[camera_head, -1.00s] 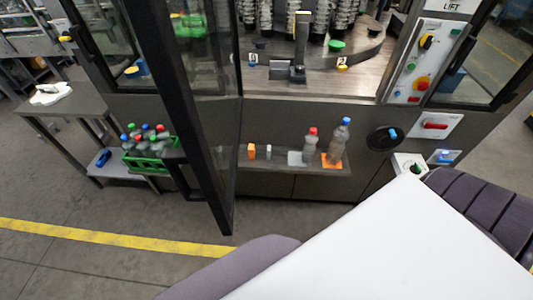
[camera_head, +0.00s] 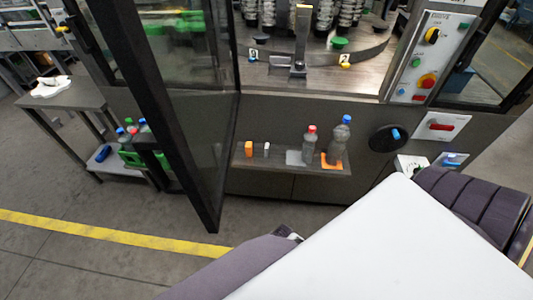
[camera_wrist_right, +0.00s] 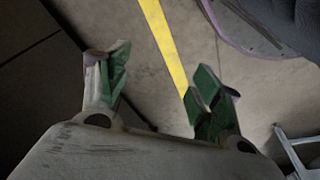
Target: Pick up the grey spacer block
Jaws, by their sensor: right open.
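A small light-grey block (camera_head: 267,149), which looks like the spacer block, stands upright on the low shelf (camera_head: 240,162) of the machine, just right of an orange block (camera_head: 249,149). A flat grey plate (camera_head: 295,157) is further right on the shelf. My right gripper (camera_wrist_right: 160,75) shows in the right wrist view, its green-padded fingers spread wide and empty above the floor. It is well away from the shelf, which is not in that view. My left gripper is not in view.
Two capped bottles (camera_head: 309,146) (camera_head: 340,140) stand on the shelf's right part. A side table (camera_head: 65,102) stands at far left. Floor before the shelf is open.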

